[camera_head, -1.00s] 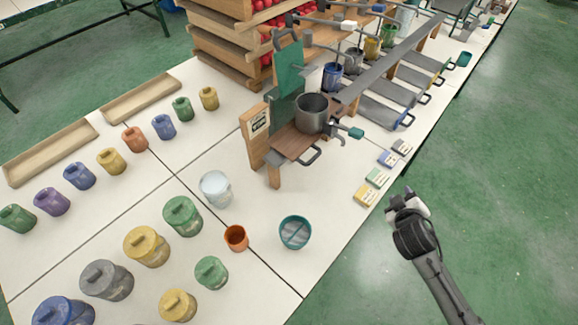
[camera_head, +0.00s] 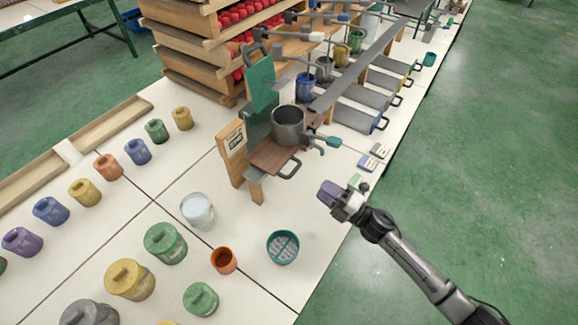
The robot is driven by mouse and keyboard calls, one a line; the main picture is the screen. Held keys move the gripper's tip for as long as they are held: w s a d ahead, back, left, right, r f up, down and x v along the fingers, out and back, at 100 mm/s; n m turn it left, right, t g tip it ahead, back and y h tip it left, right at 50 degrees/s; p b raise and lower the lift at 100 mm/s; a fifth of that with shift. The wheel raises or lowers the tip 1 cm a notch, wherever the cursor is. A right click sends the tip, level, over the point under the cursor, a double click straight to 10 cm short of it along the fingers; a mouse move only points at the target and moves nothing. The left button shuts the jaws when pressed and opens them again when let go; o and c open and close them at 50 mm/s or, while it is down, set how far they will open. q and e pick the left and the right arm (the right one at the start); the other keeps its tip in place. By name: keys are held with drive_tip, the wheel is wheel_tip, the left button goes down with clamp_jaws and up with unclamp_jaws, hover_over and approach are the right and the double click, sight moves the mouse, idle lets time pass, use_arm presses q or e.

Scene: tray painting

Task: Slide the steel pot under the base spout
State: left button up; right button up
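The steel pot (camera_head: 288,125) stands upright on a brown wooden board (camera_head: 268,158) at the small stand with a teal panel. A dark spout-like fitting with a teal handle (camera_head: 333,141) shows just right of the pot; I cannot tell which part is the base spout. My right gripper (camera_head: 341,194) is by the table's right edge, below and right of the pot and clear of it. Its fingers are small and partly hidden, so its opening is unclear. My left gripper is not in view.
A glass of clear liquid (camera_head: 197,211), an orange cup (camera_head: 224,260) and a teal divided bowl (camera_head: 283,247) stand in front of the stand. Several coloured lidded jars fill the left. Small cards (camera_head: 367,163) lie near the right edge. Grey trays (camera_head: 355,117) line the far right side.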

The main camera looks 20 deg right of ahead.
sight(296, 171)
drive_tip(key=x, duration=1.3)
drive_tip(key=shift+b, duration=0.45)
drive_tip(key=c, duration=0.6)
drive_tip(key=shift+r, duration=0.1)
clamp_jaws()
